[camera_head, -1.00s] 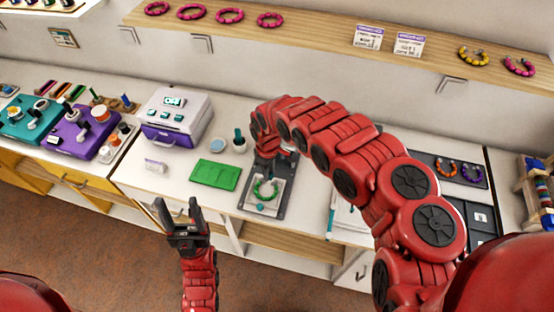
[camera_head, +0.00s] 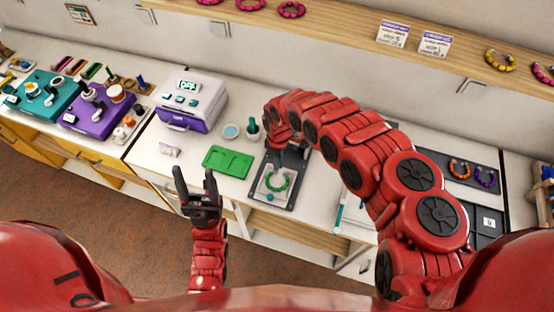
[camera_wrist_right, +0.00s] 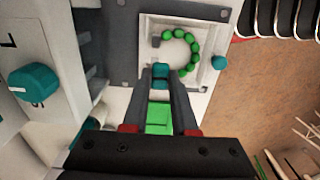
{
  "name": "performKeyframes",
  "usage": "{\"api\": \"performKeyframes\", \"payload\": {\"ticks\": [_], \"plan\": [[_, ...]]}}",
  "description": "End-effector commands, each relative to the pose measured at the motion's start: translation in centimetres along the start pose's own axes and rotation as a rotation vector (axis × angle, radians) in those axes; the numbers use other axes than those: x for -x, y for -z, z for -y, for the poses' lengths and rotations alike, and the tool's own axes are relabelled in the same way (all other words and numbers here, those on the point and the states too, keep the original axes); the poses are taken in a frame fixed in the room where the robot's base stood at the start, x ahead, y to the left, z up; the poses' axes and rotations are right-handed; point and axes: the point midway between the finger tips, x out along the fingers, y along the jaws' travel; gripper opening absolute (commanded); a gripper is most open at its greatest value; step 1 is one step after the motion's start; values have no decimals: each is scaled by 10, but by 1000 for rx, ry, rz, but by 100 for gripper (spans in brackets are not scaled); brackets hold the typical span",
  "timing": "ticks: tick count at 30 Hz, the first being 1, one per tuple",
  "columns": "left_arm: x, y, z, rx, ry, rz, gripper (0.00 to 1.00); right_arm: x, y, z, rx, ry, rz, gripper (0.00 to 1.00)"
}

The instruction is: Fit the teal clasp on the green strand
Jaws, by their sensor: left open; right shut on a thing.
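The green strand (camera_head: 287,184) is an open ring of beads on the pale plate of a dark grey board (camera_head: 290,200). It also shows in the right wrist view (camera_wrist_right: 194,46), its gap facing left. My right gripper (camera_wrist_right: 160,74) is shut on a small teal piece, which looks like the teal clasp (camera_wrist_right: 160,70), just below the strand's gap in that view. I cannot tell whether clasp and strand touch. A green block (camera_wrist_right: 158,118) shows between the fingers; its link to the clasp is unclear. My left gripper (camera_head: 196,186) is open and empty, in front of the counter.
A green tray (camera_head: 228,160) lies left of the board. A white and purple machine (camera_head: 188,100) stands behind it. A teal knob (camera_wrist_right: 219,62) sits beside the plate. A shelf (camera_head: 340,28) runs above the counter.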

Motion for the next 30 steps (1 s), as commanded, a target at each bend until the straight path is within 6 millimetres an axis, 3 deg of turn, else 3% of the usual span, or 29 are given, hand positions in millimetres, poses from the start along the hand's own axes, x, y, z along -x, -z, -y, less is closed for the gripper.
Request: {"api": "performKeyframes", "payload": {"ticks": [1, 5, 21, 30], "plan": [[0, 0, 0, 0, 0, 0, 60, 6, -4, -12, 0, -20, 0, 0], [4, -1, 0, 0, 0, 0, 60, 2, -4, -14, -1, -22, -1, 0], [43, -7, -2, 0, 0, 0, 60, -53, -2, -8, 0, -12, 0, 0], [47, -8, -2, 0, 0, 0, 60, -58, -2, -7, 1, -11, 1, 0]]}}
